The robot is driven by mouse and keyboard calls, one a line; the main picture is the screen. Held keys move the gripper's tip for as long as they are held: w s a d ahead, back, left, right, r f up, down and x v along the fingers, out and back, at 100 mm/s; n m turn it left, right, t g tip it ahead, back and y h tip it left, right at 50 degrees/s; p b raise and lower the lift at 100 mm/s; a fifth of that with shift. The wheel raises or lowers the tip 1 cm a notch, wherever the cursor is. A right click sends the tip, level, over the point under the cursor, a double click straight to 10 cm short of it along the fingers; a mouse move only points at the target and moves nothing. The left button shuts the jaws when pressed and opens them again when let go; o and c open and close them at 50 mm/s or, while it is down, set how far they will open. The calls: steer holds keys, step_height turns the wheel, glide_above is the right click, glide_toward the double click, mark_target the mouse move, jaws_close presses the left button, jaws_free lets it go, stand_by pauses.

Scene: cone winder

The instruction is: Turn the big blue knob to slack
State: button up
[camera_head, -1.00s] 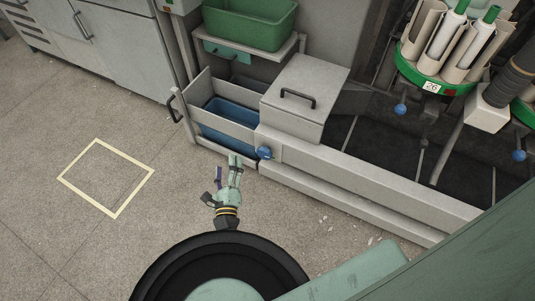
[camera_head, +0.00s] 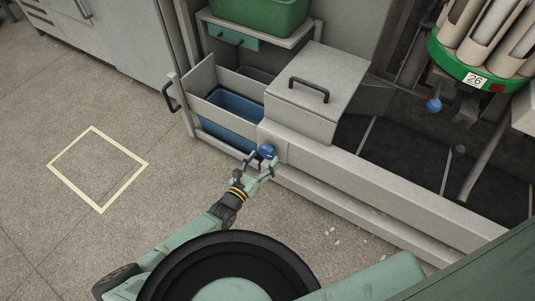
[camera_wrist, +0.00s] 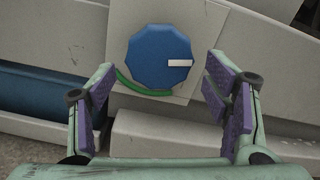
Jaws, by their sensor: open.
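The big blue knob (camera_head: 266,151) sits on the front of the machine, below the grey lidded box. In the wrist view the knob (camera_wrist: 160,57) is a many-sided blue disc on a pale plate, with a white pointer mark aimed to the right. A green arc shows along its lower left edge. My gripper (camera_wrist: 160,92) is open, with one purple-padded finger to the left of the knob and one to the right, both a little below its middle. In the head view my gripper (camera_head: 262,164) is right at the knob. No contact with the knob shows.
An open grey drawer (camera_head: 220,115) with a blue bin (camera_head: 232,112) is left of the knob. The lidded box (camera_head: 315,90) stands above it. A long pale rail (camera_head: 390,190) runs right. A yellow floor square (camera_head: 98,168) lies on clear floor at left.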

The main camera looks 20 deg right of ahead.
mark_target(266, 156)
steer(key=shift+x, duration=1.55)
